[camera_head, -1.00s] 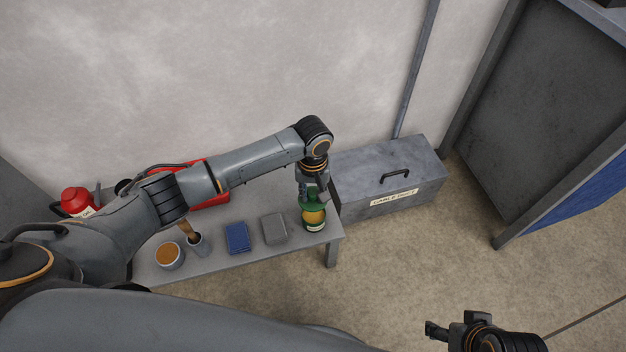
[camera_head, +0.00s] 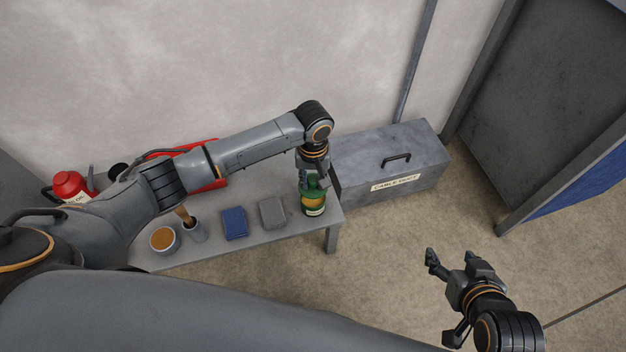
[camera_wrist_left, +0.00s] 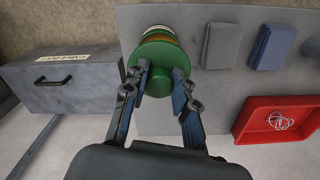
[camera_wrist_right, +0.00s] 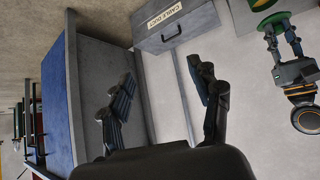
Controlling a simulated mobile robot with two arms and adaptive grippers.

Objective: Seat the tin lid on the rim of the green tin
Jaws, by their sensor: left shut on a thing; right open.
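The green tin (camera_head: 314,209) stands at the right end of the grey bench. It also shows in the left wrist view (camera_wrist_left: 157,30), beyond the lid. My left gripper (camera_head: 312,183) is shut on the knob of the green tin lid (camera_wrist_left: 160,54) and holds it over the tin. An orange crescent of the tin's inside shows beside the lid, so the lid does not fully cover the opening from these views. I cannot tell whether lid and rim touch. My right gripper (camera_head: 453,257) is open and empty above the floor, well right of the bench.
On the bench (camera_head: 270,246) are a grey block (camera_head: 272,212), a blue block (camera_head: 235,223), a cup with a brush (camera_head: 194,231), an orange-topped pot (camera_head: 164,240) and a red tray (camera_wrist_left: 270,121). A cable duct box (camera_head: 390,160) stands just right of the tin.

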